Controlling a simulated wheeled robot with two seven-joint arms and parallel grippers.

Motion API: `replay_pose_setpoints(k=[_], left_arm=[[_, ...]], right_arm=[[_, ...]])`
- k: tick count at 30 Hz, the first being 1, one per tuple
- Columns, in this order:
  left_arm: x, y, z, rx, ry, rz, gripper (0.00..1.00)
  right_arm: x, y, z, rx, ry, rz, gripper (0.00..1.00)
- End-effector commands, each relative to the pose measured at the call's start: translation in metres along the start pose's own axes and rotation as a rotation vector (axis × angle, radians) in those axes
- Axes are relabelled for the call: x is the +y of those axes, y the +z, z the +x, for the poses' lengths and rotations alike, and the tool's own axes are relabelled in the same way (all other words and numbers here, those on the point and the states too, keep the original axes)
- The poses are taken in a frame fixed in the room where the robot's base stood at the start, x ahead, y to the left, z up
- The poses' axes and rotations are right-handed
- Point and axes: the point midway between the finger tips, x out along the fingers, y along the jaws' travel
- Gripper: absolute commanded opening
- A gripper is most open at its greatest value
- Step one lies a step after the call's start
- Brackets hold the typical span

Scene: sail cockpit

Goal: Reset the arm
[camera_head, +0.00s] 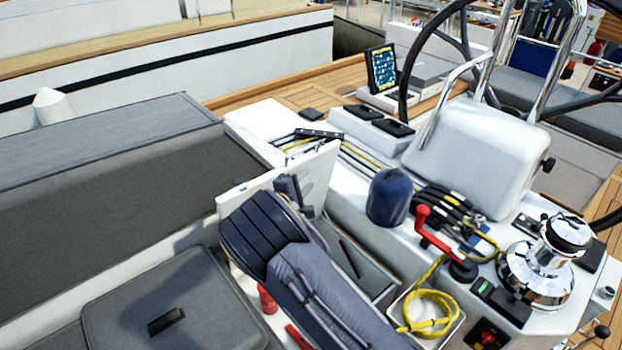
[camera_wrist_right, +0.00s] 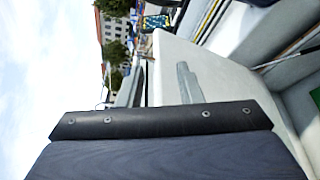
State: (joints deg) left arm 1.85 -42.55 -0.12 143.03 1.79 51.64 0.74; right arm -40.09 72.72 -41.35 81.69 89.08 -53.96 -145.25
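My right arm comes up from the bottom middle of the head view. Its dark right gripper (camera_head: 291,188) is in front of an upright white panel (camera_head: 316,172) at the edge of an open compartment (camera_head: 345,245). The gripper is partly hidden by my own wrist, so I cannot tell how wide its fingers are or whether they touch the panel. In the right wrist view the pale panel (camera_wrist_right: 225,70) stands just beyond a dark bar with screws. A grey strip (camera_wrist_right: 188,84) shows against the panel. My left gripper is not in view.
A grey cushioned seat (camera_head: 110,180) lies to the left. To the right are a navy-covered winch (camera_head: 389,196), a red handle (camera_head: 432,233), a chrome winch (camera_head: 538,272) and a bin with yellow rope (camera_head: 428,312). A steering wheel and steel rails stand at the upper right.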

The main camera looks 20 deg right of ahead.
Motion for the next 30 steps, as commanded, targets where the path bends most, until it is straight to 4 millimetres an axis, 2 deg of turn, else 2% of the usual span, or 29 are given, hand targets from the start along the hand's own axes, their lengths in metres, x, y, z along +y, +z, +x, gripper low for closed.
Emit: replay_pose_setpoints(k=[4, 17, 20, 25, 30], left_arm=[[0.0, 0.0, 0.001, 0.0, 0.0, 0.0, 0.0], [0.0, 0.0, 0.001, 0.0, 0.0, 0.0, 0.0], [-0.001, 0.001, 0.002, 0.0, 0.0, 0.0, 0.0], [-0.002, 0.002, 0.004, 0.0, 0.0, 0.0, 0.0], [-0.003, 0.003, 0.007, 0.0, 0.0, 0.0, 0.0]], right_arm=[[0.0, 0.0, -0.005, -0.001, 0.0, -0.001, 0.33], [0.001, 0.002, -0.002, 0.01, -0.011, 0.019, 0.33], [0.003, 0.009, 0.006, 0.052, -0.058, 0.107, 0.33], [0.011, 0.029, 0.018, 0.203, -0.232, 0.418, 0.33], [0.023, 0.054, 0.006, 0.366, -0.456, 0.763, 0.33]])
